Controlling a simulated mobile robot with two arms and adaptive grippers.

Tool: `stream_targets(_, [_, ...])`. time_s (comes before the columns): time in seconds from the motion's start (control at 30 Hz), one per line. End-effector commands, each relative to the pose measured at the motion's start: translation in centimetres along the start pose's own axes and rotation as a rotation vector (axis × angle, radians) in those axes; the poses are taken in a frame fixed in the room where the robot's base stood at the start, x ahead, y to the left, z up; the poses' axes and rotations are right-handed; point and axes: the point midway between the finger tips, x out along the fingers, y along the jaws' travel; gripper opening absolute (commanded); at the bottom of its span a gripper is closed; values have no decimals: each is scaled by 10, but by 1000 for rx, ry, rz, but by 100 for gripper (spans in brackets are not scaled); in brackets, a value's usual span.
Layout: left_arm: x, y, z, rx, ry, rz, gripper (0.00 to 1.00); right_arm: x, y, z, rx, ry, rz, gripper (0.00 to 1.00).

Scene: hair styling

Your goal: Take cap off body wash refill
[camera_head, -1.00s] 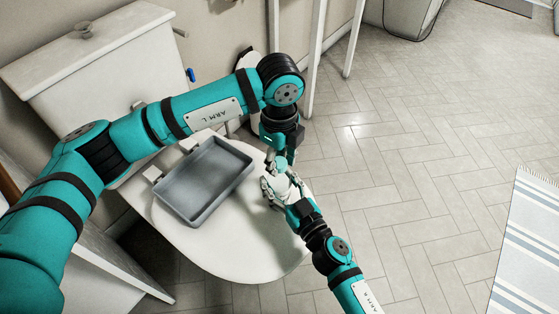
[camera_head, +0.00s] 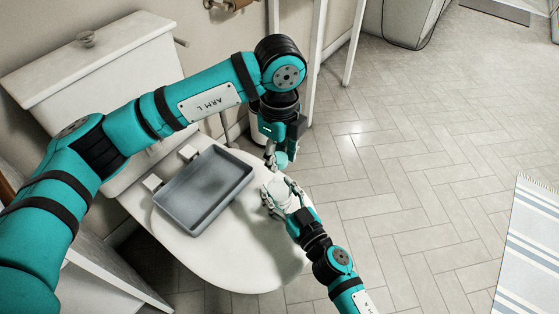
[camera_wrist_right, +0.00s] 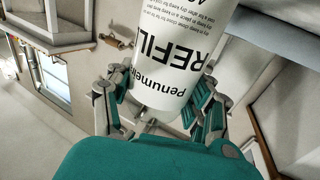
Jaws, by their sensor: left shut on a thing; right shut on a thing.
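The white body wash refill (camera_head: 277,189) is held above the closed toilet lid by my right gripper (camera_head: 283,201), which is shut on it. In the right wrist view the refill (camera_wrist_right: 178,62) shows black "REFILL" lettering between the fingers; its far end is out of that view. My left gripper (camera_head: 278,158) is shut just above the refill, with a small gap between them. It holds a small pale thing, apparently the cap (camera_head: 281,157), partly hidden by the fingers.
A grey tray (camera_head: 205,188) lies on the toilet lid (camera_head: 235,262), left of the grippers. The toilet tank (camera_head: 100,85) stands behind. White upright posts (camera_head: 318,60) are near my left wrist. The tiled floor at right is open, with a striped mat (camera_head: 530,245).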

Motion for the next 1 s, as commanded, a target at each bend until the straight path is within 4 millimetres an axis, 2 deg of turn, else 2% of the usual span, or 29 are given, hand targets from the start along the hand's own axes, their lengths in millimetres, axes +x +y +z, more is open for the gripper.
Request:
stream_targets(0.13, [0, 0, 0, 0, 0, 1, 0, 0, 0, 0, 0, 0, 0, 0])
stream_targets(0.17, [0, 0, 0, 0, 0, 1, 0, 0, 0, 0, 0, 0, 0, 54])
stream_targets(0.37, [0, 0, 0, 0, 0, 1, 0, 0, 0, 0, 0, 0, 0, 81])
stream_targets(0.63, [1, 0, 0, 0, 0, 1, 0, -1, 0, 0, 0, 0, 0, 81])
stream_targets(0.73, [1, 0, 0, 0, 0, 1, 0, -6, 0, 1, 2, -2, 0, 81])
stream_targets(0.87, [1, 0, 0, 0, 0, 1, 0, -26, 0, 2, 2, -4, 0, 81])
stream_targets(1.0, [1, 0, 0, 0, 0, 1, 0, -57, -1, 2, 2, -5, 0, 81])
